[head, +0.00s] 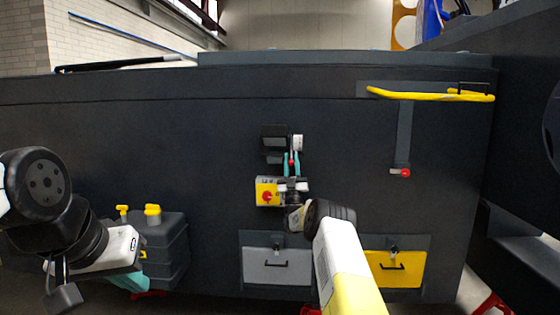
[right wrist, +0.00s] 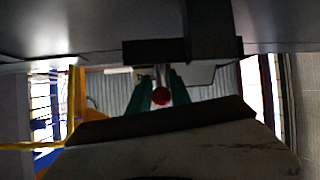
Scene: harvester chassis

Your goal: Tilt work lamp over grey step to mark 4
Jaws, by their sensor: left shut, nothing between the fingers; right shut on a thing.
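The work lamp (head: 274,138) is a dark box-like unit on the dark chassis wall, above the grey step panel (head: 277,266). A small white plate (head: 298,142) sits at its right side; any marks on it are too small to read. My right gripper (head: 292,164) has its teal fingers shut on a small red-ended handle below the plate. In the right wrist view the red end (right wrist: 160,96) shows between the two teal fingers. The lamp's exact tilt cannot be told. My left gripper (head: 130,282) is shut and empty at the lower left, away from the lamp.
A yellow box with a red knob (head: 266,192) sits just below the lamp, close to my right wrist. A dark tank with yellow caps (head: 165,235) stands near my left gripper. A yellow panel (head: 394,270), a red-tipped lever (head: 404,140) and a yellow rail (head: 430,95) are to the right.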

